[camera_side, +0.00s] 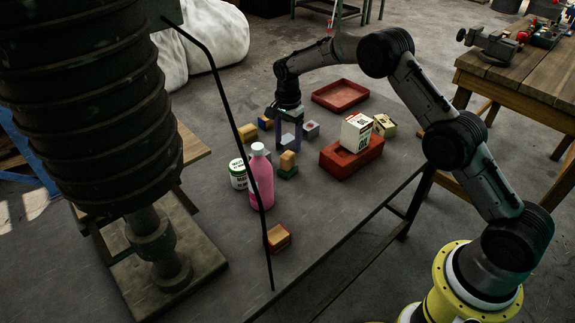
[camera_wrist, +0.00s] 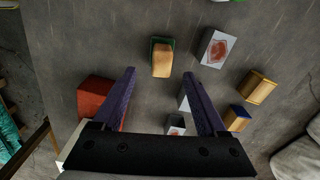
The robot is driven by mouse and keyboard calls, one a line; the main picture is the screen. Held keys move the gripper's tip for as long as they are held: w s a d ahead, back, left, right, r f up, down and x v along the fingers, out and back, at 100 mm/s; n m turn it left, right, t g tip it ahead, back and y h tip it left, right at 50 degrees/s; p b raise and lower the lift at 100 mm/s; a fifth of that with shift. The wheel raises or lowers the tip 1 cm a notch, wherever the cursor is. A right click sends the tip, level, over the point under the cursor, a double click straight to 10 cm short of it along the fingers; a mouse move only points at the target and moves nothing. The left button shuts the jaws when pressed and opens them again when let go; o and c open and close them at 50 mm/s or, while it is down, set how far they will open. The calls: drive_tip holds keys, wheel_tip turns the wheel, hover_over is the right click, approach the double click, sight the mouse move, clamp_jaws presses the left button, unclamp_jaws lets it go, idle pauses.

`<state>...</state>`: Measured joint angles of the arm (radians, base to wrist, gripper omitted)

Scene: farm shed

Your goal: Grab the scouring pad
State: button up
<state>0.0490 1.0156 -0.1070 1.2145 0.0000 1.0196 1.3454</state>
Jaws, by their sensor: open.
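What looks like the scouring pad is a small yellow-tan block with a green base (camera_side: 288,171), on the table just below my fingers in the side view. In the wrist view the pad (camera_wrist: 162,58) lies beyond my fingertips, between their lines and close to the centre. My gripper (camera_side: 288,150) points down with its two purple fingers apart. In the wrist view my gripper (camera_wrist: 160,77) is open, and nothing is held between the fingers. The exact height of the fingertips above the pad is hard to tell.
A pink bottle (camera_side: 261,178) and a white-green can (camera_side: 238,174) stand left of the pad. A red container (camera_side: 340,163) holding a white box (camera_side: 356,132) is to the right. A grey block with a red picture (camera_wrist: 213,48) lies close beside the pad. An empty red tray (camera_side: 340,95) is behind.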

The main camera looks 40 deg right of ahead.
sight(288, 154)
wheel_tip(288, 154, down, 8)
drive_tip(key=shift+w+f, duration=0.1)
drive_tip(key=shift+w, duration=0.05)
idle(0.4)
drive_tip(key=shift+c, duration=0.2)
clamp_jaws()
